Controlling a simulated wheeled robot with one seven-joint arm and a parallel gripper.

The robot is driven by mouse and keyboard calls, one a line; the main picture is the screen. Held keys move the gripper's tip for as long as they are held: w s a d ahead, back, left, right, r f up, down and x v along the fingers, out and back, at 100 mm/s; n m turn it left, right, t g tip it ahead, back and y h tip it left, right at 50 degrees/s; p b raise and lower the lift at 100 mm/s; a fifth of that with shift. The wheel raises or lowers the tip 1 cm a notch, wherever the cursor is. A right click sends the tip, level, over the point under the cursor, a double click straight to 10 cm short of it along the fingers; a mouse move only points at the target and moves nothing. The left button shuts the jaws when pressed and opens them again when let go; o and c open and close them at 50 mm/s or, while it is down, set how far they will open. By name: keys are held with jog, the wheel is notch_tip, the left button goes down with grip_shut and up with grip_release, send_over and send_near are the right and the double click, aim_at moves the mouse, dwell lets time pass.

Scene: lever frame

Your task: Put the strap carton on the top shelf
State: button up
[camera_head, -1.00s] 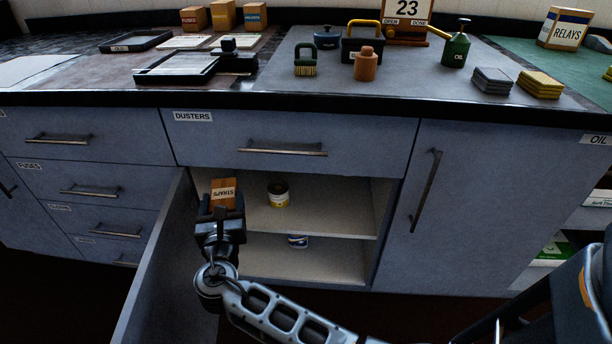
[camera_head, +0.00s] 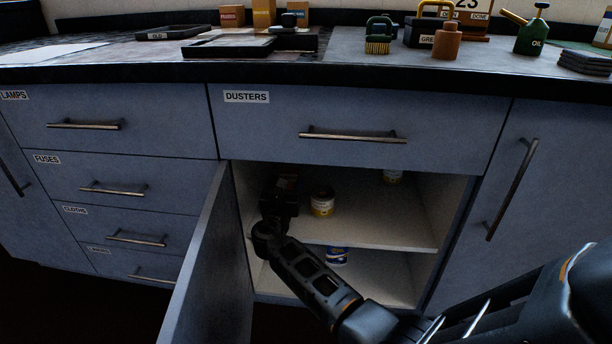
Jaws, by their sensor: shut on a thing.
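My gripper (camera_head: 279,203) is inside the open cupboard below the drawer labelled DUSTERS, over the left part of the top shelf (camera_head: 380,228). It is shut on the strap carton (camera_head: 287,183), a small brown box. The carton is dark and mostly hidden behind the gripper, so I cannot tell whether it touches the shelf.
A yellow-labelled tin (camera_head: 322,202) stands on the top shelf just right of my gripper. A blue-and-white tin (camera_head: 337,256) is on the lower level. The open door (camera_head: 210,265) stands left of my arm. The shelf's right front is clear.

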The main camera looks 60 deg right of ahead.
jog(key=shift+f+b+x, duration=0.55)
jog(key=shift+b+x, duration=0.7)
jog(key=shift+x, duration=1.1)
jog(key=shift+f+b+x, duration=0.55)
jog(key=shift+b+x, duration=0.65)
jog(key=shift+x, duration=1.1)
jog(key=shift+f+b+x, duration=0.55)
jog(key=shift+b+x, duration=0.7)
jog(key=shift+x, duration=1.1)
jog(key=shift+f, duration=0.15)
jog(key=o, duration=1.2)
jog(key=shift+a, duration=0.1)
